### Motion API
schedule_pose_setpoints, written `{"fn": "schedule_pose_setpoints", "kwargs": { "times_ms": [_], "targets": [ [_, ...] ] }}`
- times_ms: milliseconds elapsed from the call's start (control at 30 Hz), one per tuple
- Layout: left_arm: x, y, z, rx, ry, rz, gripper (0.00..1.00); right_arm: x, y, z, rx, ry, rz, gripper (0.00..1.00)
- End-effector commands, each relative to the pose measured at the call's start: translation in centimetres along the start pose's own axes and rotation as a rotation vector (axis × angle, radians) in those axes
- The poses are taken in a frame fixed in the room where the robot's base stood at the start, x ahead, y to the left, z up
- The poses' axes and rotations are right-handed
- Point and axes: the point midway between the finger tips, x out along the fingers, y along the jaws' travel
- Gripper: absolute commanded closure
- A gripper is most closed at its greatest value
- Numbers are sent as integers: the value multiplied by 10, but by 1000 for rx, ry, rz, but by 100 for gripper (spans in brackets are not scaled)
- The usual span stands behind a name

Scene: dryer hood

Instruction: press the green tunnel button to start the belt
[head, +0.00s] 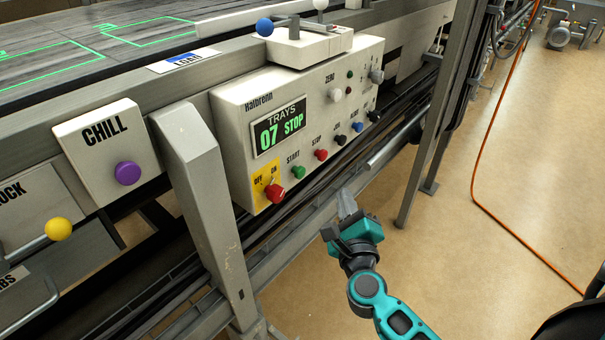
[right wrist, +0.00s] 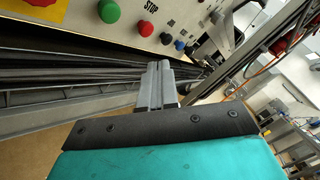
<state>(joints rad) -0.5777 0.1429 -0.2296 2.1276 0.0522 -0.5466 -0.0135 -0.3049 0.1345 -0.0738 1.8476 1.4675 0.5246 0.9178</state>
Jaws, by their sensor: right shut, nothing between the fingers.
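The control box (head: 231,105) is white and fixed to the side of the conveyor frame. Its display (head: 280,126) reads "TRAYS 07 STOP". The green button (head: 298,171), labelled START, sits below the display, between the red knob on a yellow plate (head: 275,192) and the red STOP button (head: 321,154). In the right wrist view the green button (right wrist: 109,11) is at the top, left of the red one (right wrist: 145,28). My right gripper (head: 347,203) is shut and empty, below and in front of the box, apart from the buttons. My left gripper is not in view.
Left of the box is a CHILL panel (head: 92,150) with a purple button (head: 128,172). A grey post (head: 205,190) stands between them. A yellow ball handle (head: 58,229) is at lower left. An orange cable (head: 474,190) lies on the open floor at right.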

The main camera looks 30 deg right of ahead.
Motion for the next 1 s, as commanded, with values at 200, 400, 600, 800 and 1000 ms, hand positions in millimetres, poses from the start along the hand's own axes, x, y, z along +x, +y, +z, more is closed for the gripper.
{"fn": "schedule_pose_setpoints", "kwargs": {
  "times_ms": [200, 400, 600, 800, 1000],
  "targets": [
    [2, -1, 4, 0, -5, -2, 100, 22, 16, 17, 3, -2, -2, 100],
    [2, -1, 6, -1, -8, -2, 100, 40, 29, 30, 1, -1, -1, 100],
    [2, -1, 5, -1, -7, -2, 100, 50, 37, 38, 0, -1, 0, 100],
    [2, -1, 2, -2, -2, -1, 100, 52, 38, 39, -1, -1, 1, 100],
    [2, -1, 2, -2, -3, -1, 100, 52, 38, 39, -1, -1, 1, 100]
  ]
}}
